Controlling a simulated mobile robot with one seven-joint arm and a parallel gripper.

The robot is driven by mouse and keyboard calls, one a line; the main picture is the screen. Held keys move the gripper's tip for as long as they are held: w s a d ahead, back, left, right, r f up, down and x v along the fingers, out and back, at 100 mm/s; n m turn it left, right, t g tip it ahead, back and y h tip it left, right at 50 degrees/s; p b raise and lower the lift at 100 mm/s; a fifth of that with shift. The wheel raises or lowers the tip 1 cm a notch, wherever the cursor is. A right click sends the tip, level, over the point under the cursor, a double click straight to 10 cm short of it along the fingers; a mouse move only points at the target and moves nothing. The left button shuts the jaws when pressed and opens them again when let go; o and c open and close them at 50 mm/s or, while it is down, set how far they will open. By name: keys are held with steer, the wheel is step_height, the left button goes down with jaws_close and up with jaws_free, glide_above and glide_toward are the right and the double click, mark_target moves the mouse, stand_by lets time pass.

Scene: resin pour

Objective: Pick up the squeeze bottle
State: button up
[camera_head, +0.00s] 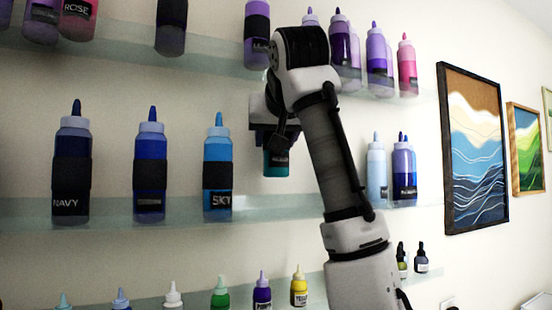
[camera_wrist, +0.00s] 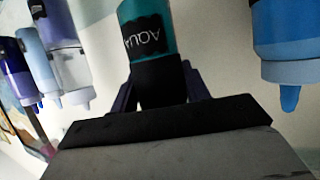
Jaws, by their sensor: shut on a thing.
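A teal squeeze bottle (camera_head: 276,162) with a dark label hangs under my gripper (camera_head: 272,128) in the head view. Its bottom is clear above the middle glass shelf (camera_head: 270,207). In the wrist view the bottle (camera_wrist: 174,52) shows teal with the word AQUA on a black band, upside down in the picture. My gripper (camera_wrist: 160,88) is shut on it, with a finger on either side. The bottle's top is hidden by my gripper in both views.
A sky-blue bottle (camera_head: 217,165) stands left on the same shelf, with blue and navy ones beyond. Light blue (camera_head: 376,170) and dark blue (camera_head: 403,170) bottles stand right. The upper shelf (camera_head: 200,55) holds purple and pink bottles. Small bottles line the lower shelf (camera_head: 200,299).

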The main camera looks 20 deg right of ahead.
steer(key=s+d+b, duration=0.1)
steer(key=s+d, duration=0.1)
steer(key=s, duration=0.7)
steer(key=s+d+b, duration=0.1)
steer(key=s+b, duration=0.1)
steer(key=s, duration=0.8)
steer(key=shift+s+d, duration=0.15)
steer(key=shift+d, duration=0.2)
steer(key=o, duration=0.4)
steer(key=shift+c, duration=0.2)
